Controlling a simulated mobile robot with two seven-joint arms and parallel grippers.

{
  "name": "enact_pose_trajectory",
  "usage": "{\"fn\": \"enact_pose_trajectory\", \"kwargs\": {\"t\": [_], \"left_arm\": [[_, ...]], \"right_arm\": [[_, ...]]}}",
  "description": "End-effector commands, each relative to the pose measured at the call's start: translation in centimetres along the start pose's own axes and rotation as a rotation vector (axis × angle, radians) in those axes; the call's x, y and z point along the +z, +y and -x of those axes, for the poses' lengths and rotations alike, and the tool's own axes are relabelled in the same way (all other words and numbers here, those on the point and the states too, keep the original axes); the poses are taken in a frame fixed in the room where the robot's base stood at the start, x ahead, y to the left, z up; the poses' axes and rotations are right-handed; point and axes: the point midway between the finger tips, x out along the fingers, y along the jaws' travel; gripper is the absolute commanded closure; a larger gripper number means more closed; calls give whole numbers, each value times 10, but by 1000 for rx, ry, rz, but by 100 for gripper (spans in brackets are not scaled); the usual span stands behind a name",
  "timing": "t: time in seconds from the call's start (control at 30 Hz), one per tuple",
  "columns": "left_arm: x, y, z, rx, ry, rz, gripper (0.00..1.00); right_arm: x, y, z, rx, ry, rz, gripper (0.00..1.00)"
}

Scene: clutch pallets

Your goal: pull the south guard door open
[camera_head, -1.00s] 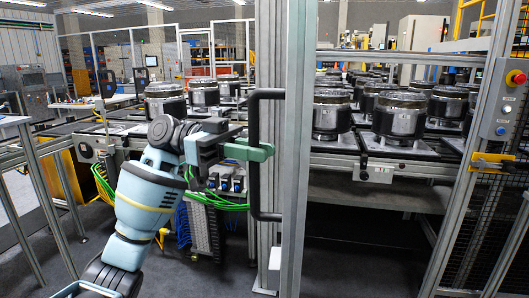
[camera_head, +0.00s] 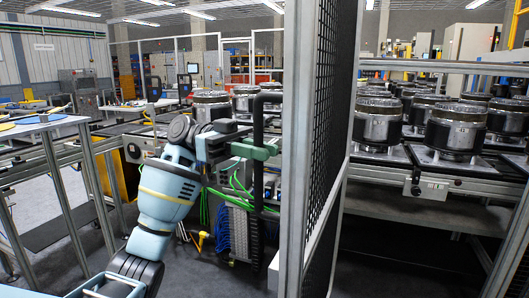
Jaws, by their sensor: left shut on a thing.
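The guard door (camera_head: 298,150) is a grey metal frame with dark mesh, and it stands swung partly open at the middle of the view. Its black upright handle (camera_head: 258,180) is on the left side of the frame. My left gripper (camera_head: 258,150) comes in from the left and is shut on the handle, with its green fingers around the upper part of the bar. The far part of the fingers is hidden by the handle. My right gripper is not in view.
Conveyors with several clutch drums on pallets (camera_head: 452,130) stand behind the door and to its right. A workbench (camera_head: 45,125) is at the left. Cables (camera_head: 228,192) hang behind my arm. Dark floor lies open below the door.

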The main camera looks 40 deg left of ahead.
Motion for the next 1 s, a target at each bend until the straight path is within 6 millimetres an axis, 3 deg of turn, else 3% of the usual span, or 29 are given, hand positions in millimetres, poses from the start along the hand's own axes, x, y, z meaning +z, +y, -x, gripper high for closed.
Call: {"fn": "enact_pose_trajectory", "kwargs": {"t": [0.47,0.5,0.53,0.83,1.0], "left_arm": [[0,0,2,-1,-1,1,100],[0,0,2,-1,-1,1,83],[0,0,2,-1,-1,1,79],[0,0,3,-1,0,1,78],[1,-1,18,-4,0,3,78]], "right_arm": [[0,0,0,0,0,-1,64],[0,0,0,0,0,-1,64],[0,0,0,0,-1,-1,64],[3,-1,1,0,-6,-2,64],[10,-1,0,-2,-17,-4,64]]}}
